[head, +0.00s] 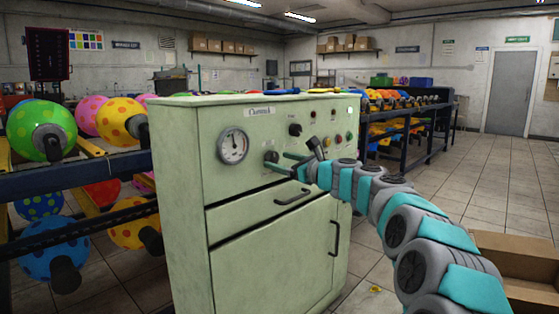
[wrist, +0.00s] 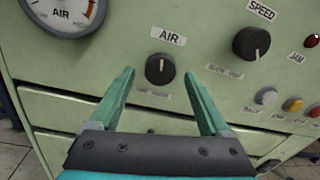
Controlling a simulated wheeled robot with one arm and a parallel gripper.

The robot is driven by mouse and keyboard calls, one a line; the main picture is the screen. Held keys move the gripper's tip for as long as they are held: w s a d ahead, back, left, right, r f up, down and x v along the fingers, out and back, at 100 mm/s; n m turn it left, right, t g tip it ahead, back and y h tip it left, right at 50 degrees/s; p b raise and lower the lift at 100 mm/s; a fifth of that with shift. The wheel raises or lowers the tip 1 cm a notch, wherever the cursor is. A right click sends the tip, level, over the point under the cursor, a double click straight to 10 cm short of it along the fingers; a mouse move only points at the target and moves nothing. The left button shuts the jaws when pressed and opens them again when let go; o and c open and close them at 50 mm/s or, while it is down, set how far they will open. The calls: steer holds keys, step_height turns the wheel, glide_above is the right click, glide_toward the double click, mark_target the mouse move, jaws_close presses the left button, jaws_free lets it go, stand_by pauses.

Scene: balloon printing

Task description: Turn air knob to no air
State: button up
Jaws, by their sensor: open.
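The air knob (wrist: 160,69) is a round black dial with a white mark, under an "AIR" label on the pale green control cabinet (head: 180,200). Its mark points about straight up in the wrist view. My gripper (wrist: 160,82) is open, with its two green fingers to the left and right of the knob and apart from it. In the head view the air knob (head: 270,157) is at the left fingertip of my gripper (head: 278,162). Small labels beside and below the knob are too blurred to read.
An air gauge (wrist: 62,12) is up and left of the knob. The speed knob (wrist: 251,43) is to its right, with several coloured buttons (wrist: 292,104) beyond. A rack of balloons (head: 40,130) stands left; a cardboard box (head: 515,260) is at right.

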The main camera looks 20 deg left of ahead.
steer(key=shift+w+a, duration=0.2)
steer(key=shift+a, duration=0.2)
steer(key=shift+c, duration=0.2)
jaws_close()
stand_by(0.3)
